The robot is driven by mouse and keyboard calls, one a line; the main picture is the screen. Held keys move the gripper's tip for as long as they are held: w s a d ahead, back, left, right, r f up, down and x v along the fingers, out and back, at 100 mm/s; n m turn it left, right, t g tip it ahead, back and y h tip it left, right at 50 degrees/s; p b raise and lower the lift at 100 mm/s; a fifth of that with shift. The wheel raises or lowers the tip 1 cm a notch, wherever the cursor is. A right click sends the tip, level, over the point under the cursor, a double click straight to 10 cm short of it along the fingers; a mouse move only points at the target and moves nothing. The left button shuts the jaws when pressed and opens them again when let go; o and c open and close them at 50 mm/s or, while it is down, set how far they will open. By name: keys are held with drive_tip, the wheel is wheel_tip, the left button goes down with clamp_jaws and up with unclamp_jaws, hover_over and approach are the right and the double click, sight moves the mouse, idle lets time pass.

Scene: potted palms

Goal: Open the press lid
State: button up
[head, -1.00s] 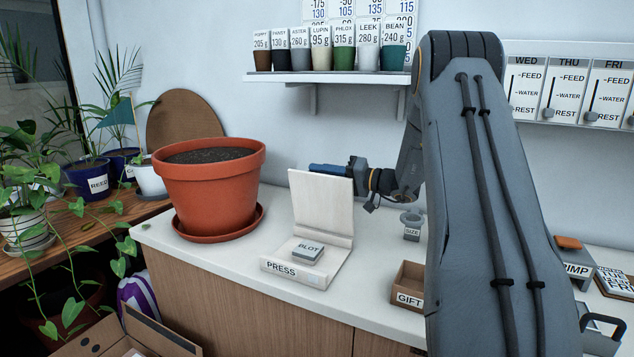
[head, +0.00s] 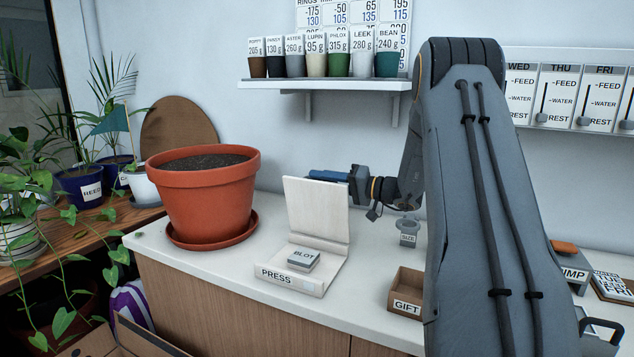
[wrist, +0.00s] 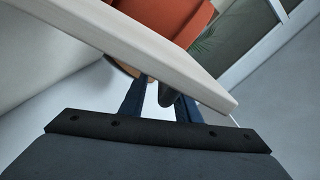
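The press (head: 312,281) stands on the white counter, a pale wooden base labelled PRESS with a grey BLOT block (head: 304,258) on it. Its lid (head: 317,212) stands up, roughly upright, at the back of the base. My gripper (head: 318,175) is at the lid's top edge, coming in from the right, its blue fingers showing just above and behind the panel. In the wrist view the lid (wrist: 130,45) crosses in front of my fingers (wrist: 160,95) and hides their tips. A gap shows between the fingers, with no lid in it. Whether they touch the lid is unclear.
A large terracotta pot (head: 205,198) stands left of the press. A GIFT box (head: 406,306) and a small grey SIZE stand (head: 408,238) are to the right. A shelf (head: 330,85) with several labelled cups hangs above. Some bare counter lies between press and pot.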

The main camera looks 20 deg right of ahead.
drive_tip(key=b+v, duration=0.1)
drive_tip(key=v, duration=0.5)
idle(0.4)
drive_tip(key=s+r+n+y+p, duration=0.1)
drive_tip(key=s+r+p, duration=0.3)
drive_tip(key=r, duration=0.4)
drive_tip(key=s+a+f+g+h, duration=0.1)
drive_tip(key=s+a+f+g, duration=0.3)
drive_tip(key=a, duration=0.3)
drive_tip(key=s+a+f+g+h+b, duration=0.1)
drive_tip(key=s+a+f+g, duration=0.3)
drive_tip(key=a, duration=0.3)
drive_tip(key=s+a+f+g, duration=0.3)
drive_tip(key=s+a+f, duration=0.15)
drive_tip(key=a, duration=0.35)
drive_tip(key=s+f+n+g+h, duration=0.1)
drive_tip(key=s+f+h, duration=0.3)
drive_tip(key=s, duration=0.5)
drive_tip(key=s+a+f+n+g+h, duration=0.1)
drive_tip(key=s+f+h, duration=0.4)
drive_tip(key=s, duration=0.5)
drive_tip(key=shift+s+a+g+h, duration=0.2)
drive_tip(key=shift+a+g+h, duration=0.2)
drive_tip(key=shift+h, duration=0.4)
drive_tip(key=shift+f, duration=0.1)
